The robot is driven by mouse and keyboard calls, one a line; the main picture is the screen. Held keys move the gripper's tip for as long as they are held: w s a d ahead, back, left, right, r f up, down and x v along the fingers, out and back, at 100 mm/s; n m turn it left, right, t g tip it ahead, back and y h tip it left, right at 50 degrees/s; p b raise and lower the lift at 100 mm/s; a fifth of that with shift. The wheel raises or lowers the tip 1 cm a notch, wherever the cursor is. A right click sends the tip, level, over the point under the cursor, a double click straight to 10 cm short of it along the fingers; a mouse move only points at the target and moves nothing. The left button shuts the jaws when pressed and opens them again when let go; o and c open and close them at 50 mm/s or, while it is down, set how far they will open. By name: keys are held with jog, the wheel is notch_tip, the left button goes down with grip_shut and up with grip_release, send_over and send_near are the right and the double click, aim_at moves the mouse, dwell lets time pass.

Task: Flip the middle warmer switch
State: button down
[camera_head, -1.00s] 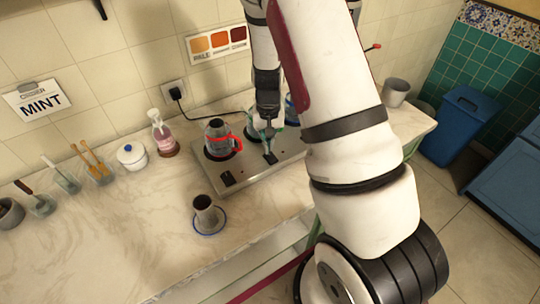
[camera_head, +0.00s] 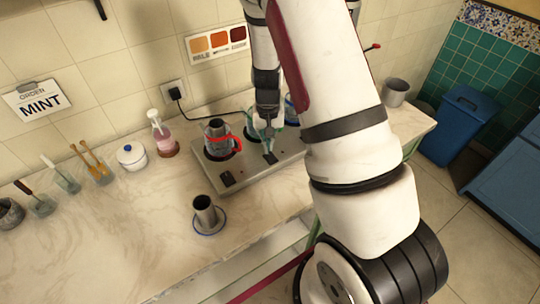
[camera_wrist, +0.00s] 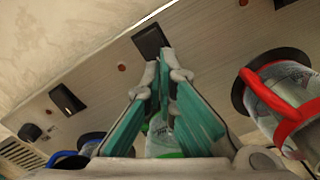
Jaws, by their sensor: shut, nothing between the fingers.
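The grey warmer plate (camera_head: 205,178) stands on the counter with black switches along its front edge. The middle switch (camera_head: 270,157) is just in front of my gripper (camera_head: 269,143). In the wrist view the middle switch (camera_wrist: 151,40) lies right beyond the fingertips of my gripper (camera_wrist: 165,58). The fingers are shut with nothing between them; I cannot tell whether they touch the switch. The left switch (camera_head: 227,178) is clear in the head view. Another switch (camera_wrist: 67,98) shows at left in the wrist view; my arm hides it in the head view.
A red-handled glass pot (camera_head: 217,145) sits on the left burner. A green-trimmed pot (camera_wrist: 160,145) is behind my fingers, with a blue-trimmed one (camera_head: 290,108) beyond. A cup (camera_head: 204,208) on a saucer stands in front of the plate. The counter's front left is clear.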

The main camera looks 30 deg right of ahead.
jog(key=shift+f+b, duration=0.4)
jog(key=shift+f, duration=0.75)
dwell(0.7)
jog(key=shift+r+p, duration=1.2)
jog(key=shift+r, duration=2.35)
